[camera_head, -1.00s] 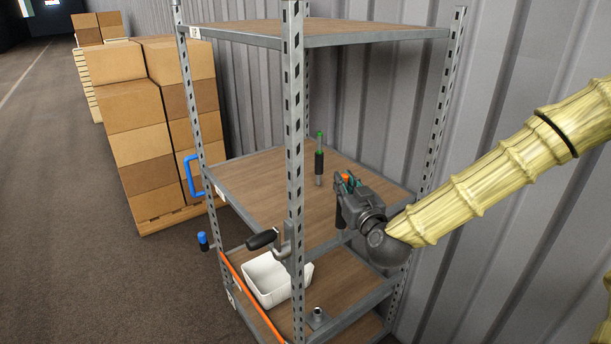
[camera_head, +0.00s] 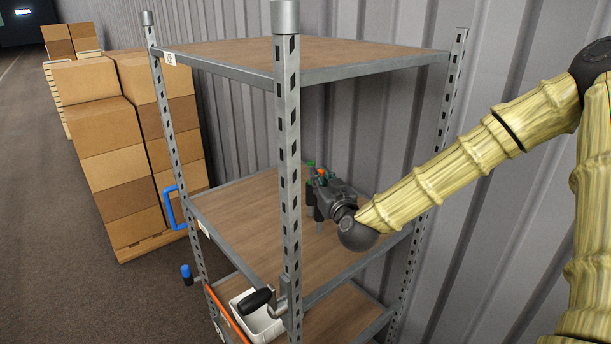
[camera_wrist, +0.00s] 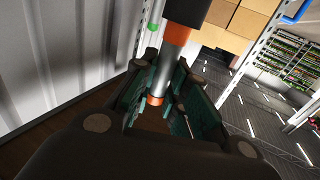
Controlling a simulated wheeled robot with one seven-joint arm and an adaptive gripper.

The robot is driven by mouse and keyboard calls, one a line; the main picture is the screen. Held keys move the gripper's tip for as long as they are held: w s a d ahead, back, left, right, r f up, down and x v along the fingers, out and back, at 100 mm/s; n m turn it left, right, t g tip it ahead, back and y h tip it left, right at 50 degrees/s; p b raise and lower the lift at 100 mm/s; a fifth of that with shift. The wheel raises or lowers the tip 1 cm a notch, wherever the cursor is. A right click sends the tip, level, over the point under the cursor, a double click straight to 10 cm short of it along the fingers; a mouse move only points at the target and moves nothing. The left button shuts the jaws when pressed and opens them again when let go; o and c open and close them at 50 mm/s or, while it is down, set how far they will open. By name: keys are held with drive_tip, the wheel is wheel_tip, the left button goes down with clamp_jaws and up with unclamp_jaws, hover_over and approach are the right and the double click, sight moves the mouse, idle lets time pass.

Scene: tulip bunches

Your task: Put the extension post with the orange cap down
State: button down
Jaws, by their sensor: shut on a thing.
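My gripper (camera_head: 322,183) is over the middle shelf (camera_head: 255,215) of the metal rack, shut on the extension post with the orange cap (camera_head: 321,172). In the wrist view the post's silver tube (camera_wrist: 166,65) runs between the teal finger pads, with its orange end (camera_wrist: 155,100) near the palm and a black grip at the far end. Whether its foot touches the shelf I cannot tell. The post with the green cap (camera_head: 310,163) stands just behind and left of my gripper, partly hidden; its green band (camera_wrist: 153,27) shows in the wrist view.
A perforated rack upright (camera_head: 288,150) stands in front of the shelf, and the top shelf (camera_head: 300,55) is above. A black-handled crank (camera_head: 257,299), white bin (camera_head: 262,322) and blue handle (camera_head: 171,207) are lower left. The shelf's left part is clear.

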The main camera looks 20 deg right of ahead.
drive_tip(key=w+d+f+p, duration=0.1)
drive_tip(key=w+f+p, duration=0.3)
drive_tip(key=w, duration=0.6)
drive_tip(key=shift+w+f+p, duration=0.3)
drive_tip(key=shift+w+p, duration=0.05)
drive_tip(key=shift+p, duration=0.55)
drive_tip(key=shift+d+f, duration=0.15)
drive_tip(key=c, duration=1.4)
unclamp_jaws()
drive_tip(key=shift+c, duration=0.2)
drive_tip(key=b, duration=0.4)
hover_over(318, 217)
drive_tip(key=d, duration=0.2)
drive_tip(key=shift+s+a, duration=0.2)
drive_tip(key=shift+s, duration=0.05)
